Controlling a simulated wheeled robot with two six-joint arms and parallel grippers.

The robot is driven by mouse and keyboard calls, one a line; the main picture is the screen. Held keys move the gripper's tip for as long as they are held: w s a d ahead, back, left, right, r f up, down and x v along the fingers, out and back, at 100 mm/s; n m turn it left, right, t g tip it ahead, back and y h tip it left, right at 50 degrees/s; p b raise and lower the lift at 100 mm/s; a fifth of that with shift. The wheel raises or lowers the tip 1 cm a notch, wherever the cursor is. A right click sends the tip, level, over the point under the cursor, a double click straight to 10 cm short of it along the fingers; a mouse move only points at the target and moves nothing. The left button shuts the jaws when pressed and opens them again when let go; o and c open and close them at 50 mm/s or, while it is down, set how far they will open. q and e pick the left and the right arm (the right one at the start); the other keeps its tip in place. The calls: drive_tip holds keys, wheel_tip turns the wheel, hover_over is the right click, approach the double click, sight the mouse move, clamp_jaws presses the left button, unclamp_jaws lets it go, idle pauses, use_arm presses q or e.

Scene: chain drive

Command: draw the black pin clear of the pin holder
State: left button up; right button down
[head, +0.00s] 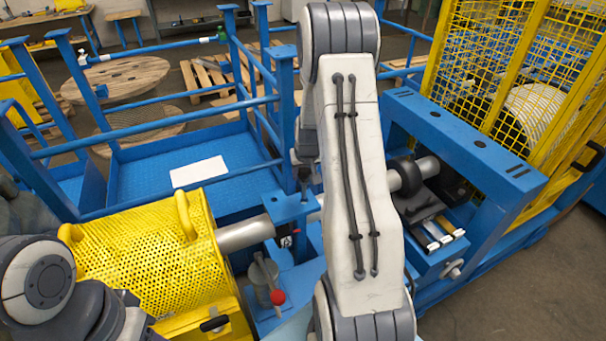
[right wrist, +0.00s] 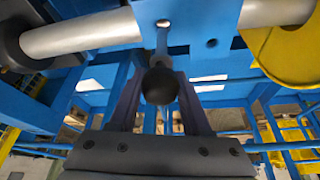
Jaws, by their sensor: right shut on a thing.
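The black pin shows in the right wrist view as a round dark knob (right wrist: 160,86) with a pale shank running up to a hole in the blue pin holder (right wrist: 190,45). I cannot tell how much of the shank is inside the hole. My right gripper (right wrist: 160,102) has its fingers on both sides of the knob, shut on it. In the head view my right gripper (head: 304,182) is small and dark, just above the blue pin holder (head: 289,208), partly hidden by my right arm. My left gripper is out of view; only part of my left arm shows at lower left.
A yellow perforated guard (head: 150,255) and a grey shaft (head: 246,234) lie left of the holder. A red knob (head: 278,297) stands in front. A blue frame (head: 465,140) and yellow mesh cage (head: 500,60) stand right. Blue railings (head: 160,130) rise behind.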

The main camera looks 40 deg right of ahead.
drive_tip(key=shift+r+p, duration=1.75)
drive_tip(key=shift+r, duration=0.7)
drive_tip(key=shift+f, duration=0.1)
